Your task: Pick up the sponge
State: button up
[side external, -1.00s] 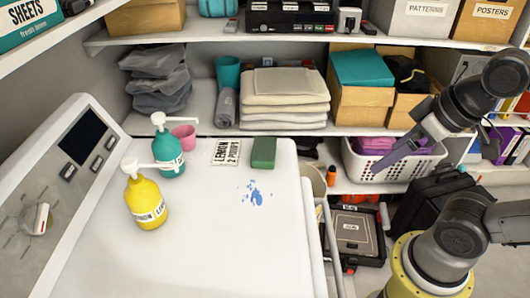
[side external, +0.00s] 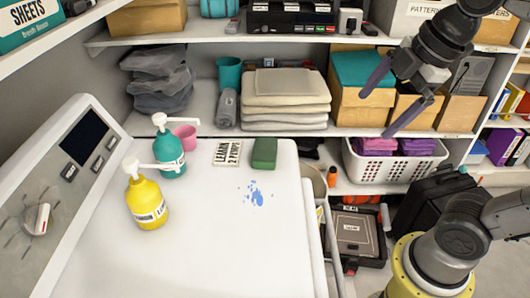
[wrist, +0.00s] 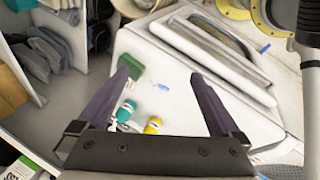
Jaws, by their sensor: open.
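The sponge (side external: 264,153) is a dark green block lying on the white machine top (side external: 215,235), near its back edge. In the wrist view the green sponge (wrist: 131,66) shows beside the tip of the left finger, well beyond it. My gripper (side external: 375,103) is in the air to the right of the sponge, in front of the shelves, with its two purple-grey fingers spread apart. In the wrist view my gripper (wrist: 160,75) is open with nothing between the fingertips.
A yellow pump bottle (side external: 148,203), a teal pump bottle (side external: 169,158) and a pink cup (side external: 187,138) stand left of the sponge. Blue spots (side external: 254,195) mark the top. A white basket (side external: 378,172) is at right.

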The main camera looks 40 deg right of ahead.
jog(key=w+a+r+n+g, duration=0.1)
jog(key=w+r+n, duration=0.2)
jog(key=w+n, duration=0.55)
jog(key=n+g, duration=0.3)
jog(key=n, duration=0.1)
send_over(265, 148)
notch_tip(265, 148, down, 7)
jog(key=shift+g, duration=0.3)
jog(key=f, duration=0.9)
jog(key=shift+w, duration=0.35)
jog(key=shift+s+f, duration=0.15)
jog(key=shift+f, duration=1.45)
jog(key=shift+s+f, duration=0.15)
jog(key=shift+f, duration=1.45)
jog(key=c, duration=1.3)
